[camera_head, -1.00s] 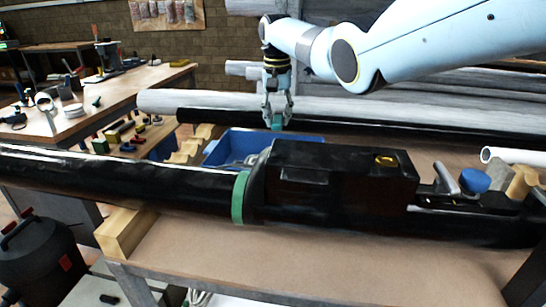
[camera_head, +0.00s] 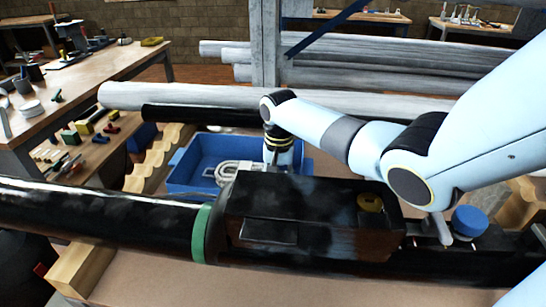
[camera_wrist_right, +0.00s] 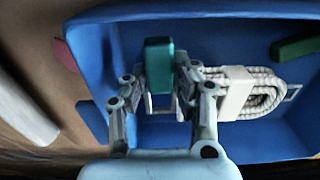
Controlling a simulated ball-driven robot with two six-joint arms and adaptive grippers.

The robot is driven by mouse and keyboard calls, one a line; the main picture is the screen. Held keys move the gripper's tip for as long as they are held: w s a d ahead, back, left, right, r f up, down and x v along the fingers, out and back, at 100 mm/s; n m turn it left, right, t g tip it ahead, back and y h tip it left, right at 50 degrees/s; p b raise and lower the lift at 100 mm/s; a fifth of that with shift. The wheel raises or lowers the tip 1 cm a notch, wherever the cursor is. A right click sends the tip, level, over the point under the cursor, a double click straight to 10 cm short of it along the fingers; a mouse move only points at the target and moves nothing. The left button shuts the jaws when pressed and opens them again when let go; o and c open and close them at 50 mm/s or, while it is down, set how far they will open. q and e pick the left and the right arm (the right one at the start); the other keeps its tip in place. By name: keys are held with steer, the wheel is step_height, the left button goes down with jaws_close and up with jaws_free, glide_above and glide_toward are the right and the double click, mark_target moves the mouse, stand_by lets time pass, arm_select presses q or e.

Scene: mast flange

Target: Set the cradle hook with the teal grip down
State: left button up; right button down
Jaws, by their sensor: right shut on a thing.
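My right gripper (camera_wrist_right: 160,95) is shut on the teal grip (camera_wrist_right: 158,64) of the cradle hook in the right wrist view. The hook's body is mostly hidden by the fingers. The gripper and grip are over the inside of a blue bin (camera_wrist_right: 205,25); I cannot tell whether the hook touches its floor. In the head view the right wrist reaches down into the blue bin (camera_head: 187,165) behind the black housing (camera_head: 300,205), which hides the fingers and hook. My left gripper is not in view.
A coil of pale rope (camera_wrist_right: 262,92) lies in the bin beside the gripper, and a dark green object (camera_wrist_right: 296,46) is at the bin's right side. A long black mast (camera_head: 110,210) lies in front of the bin. Wooden notched blocks (camera_head: 150,170) stand left of it.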

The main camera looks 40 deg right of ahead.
step_height(320, 180, down, 4)
steer(key=shift+d+r+b, duration=0.1)
steer(key=shift+b, duration=0.35)
steer(key=shift+f, duration=0.35)
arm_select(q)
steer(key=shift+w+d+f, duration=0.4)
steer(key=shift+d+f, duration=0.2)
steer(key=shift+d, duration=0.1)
arm_select(e)
steer(key=shift+f, duration=0.1)
steer(key=c, duration=1)
jaws_free()
steer(key=shift+c, duration=0.2)
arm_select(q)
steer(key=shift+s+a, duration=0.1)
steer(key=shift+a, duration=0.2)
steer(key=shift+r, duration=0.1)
arm_select(e)
step_height(320, 180, up, 11)
steer(key=shift+f+p, duration=0.1)
steer(key=shift+p, duration=0.9)
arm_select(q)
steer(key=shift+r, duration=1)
arm_select(e)
steer(key=shift+r, duration=0.7)
